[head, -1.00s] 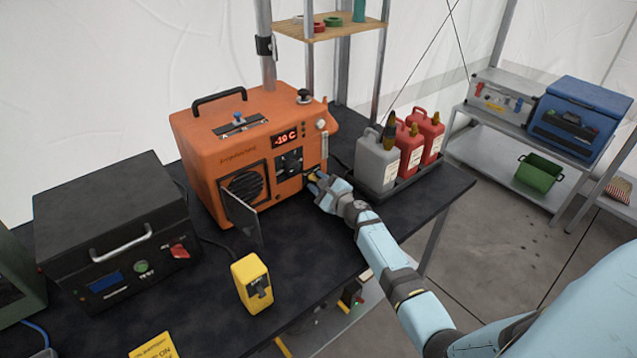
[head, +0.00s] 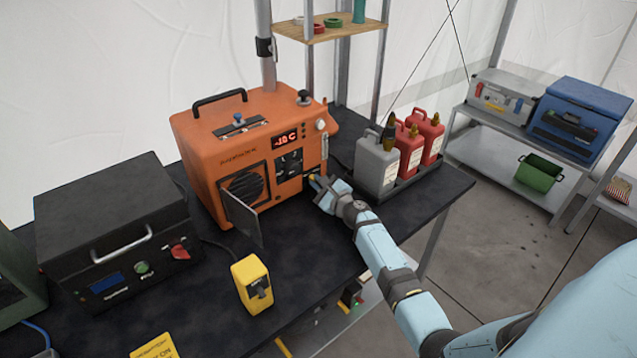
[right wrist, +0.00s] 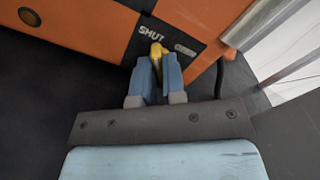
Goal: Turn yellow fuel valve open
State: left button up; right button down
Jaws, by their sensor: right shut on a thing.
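The orange heater box (head: 235,155) stands on the black table, with a red display and a small open door at its front. The yellow fuel valve (right wrist: 157,50) sits low at the right of its front, on a black plate lettered "SHUT" in the right wrist view. My right gripper (head: 316,180) is at the valve. In the right wrist view its two blue fingers (right wrist: 159,68) are closed around the yellow handle, whose tip shows above them. Part of the valve is hidden by the fingers. My left gripper is not in view.
A grey can (head: 376,162) and two red cans (head: 408,150) stand in a black tray right of the heater. A yellow box (head: 252,283) stands in front, and a black case (head: 112,225) at left. Bare table lies between the yellow box and my right arm.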

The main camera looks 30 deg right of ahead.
jog(key=m+p, duration=0.1)
jog(key=m, duration=0.3)
jog(key=shift+r+p, duration=0.1)
jog(key=shift+p, duration=0.25)
jog(key=m+p, duration=0.2)
jog(key=m, duration=0.2)
jog(key=shift+m, duration=0.4)
jog(key=m+p, duration=0.3)
jog(key=m, duration=0.3)
jog(key=shift+m+p, duration=0.65)
jog(key=shift+m, duration=0.25)
jog(key=shift+f, duration=0.2)
jog(key=shift+m, duration=0.3)
jog(key=c, duration=1.2)
grip_release()
